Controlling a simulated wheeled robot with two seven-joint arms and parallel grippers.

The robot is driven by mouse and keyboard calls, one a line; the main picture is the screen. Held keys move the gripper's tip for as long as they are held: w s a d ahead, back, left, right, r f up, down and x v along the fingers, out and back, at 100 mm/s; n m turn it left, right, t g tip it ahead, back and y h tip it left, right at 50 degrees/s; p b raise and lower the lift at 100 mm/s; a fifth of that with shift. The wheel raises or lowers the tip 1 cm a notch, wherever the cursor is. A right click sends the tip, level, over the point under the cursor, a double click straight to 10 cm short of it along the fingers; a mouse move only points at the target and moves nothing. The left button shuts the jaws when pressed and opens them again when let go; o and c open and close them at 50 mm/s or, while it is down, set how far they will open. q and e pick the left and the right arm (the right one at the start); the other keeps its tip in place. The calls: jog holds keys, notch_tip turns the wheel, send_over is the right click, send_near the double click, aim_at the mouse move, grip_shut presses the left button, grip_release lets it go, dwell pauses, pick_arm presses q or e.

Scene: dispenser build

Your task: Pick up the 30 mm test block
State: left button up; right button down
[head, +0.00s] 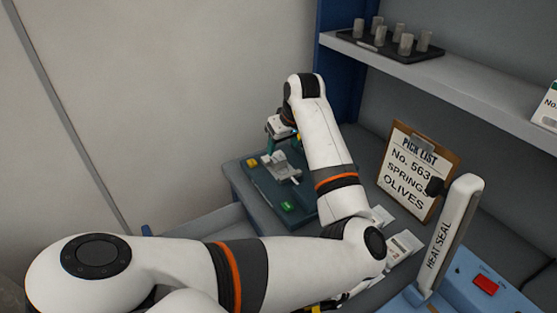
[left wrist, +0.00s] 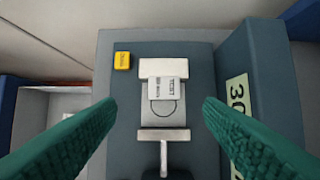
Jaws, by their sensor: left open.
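In the head view my left gripper (head: 281,130) hangs over the dark base plate (head: 262,197) at the bench's far end, where the block is too small to make out surely. My right gripper is not in view.
A yellow piece (left wrist: 122,60) lies beyond the fixture, and a tall dark block marked "30" (left wrist: 262,85) stands close to the right finger. A green button (head: 288,207) is on the plate. A pick list clipboard (head: 418,170) and heat sealer (head: 448,235) stand to the right.

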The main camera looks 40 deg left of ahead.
aim_at(278, 158)
pick_arm(q)
jog(key=x, duration=0.2)
jog(key=p+x, duration=0.1)
jog(key=x, duration=0.4)
jog(key=shift+w+a, duration=0.2)
jog(key=shift+w, duration=0.1)
jog(key=shift+r, duration=0.1)
grip_shut()
